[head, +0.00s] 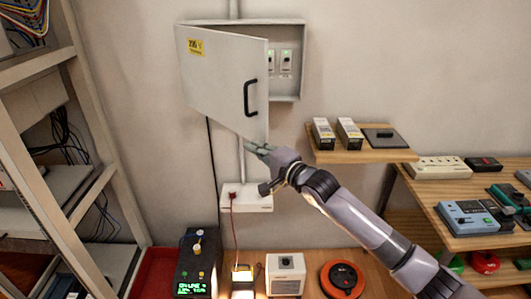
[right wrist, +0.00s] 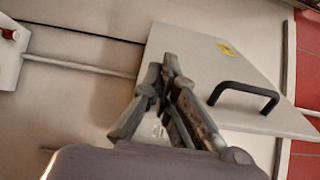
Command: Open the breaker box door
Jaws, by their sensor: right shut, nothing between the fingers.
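The breaker box (head: 288,62) is a grey cabinet on the wall in the head view. Its door (head: 222,75) stands partly open, swung out to the left, with a yellow label and a black handle (head: 250,97). Breakers (head: 286,62) show inside the right part of the box. My right gripper (head: 254,147) is shut and empty at the door's lower right corner. In the right wrist view its fingers (right wrist: 170,62) overlap the door (right wrist: 205,60), left of the handle (right wrist: 245,97); I cannot tell whether they touch the door. My left gripper is not in view.
A small wooden shelf (head: 360,154) with boxes is on the wall to the right. Below are a white wall unit (head: 247,197), a dark device with a green display (head: 197,262) and an orange reel (head: 343,278). A metal rack (head: 95,130) stands at the left.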

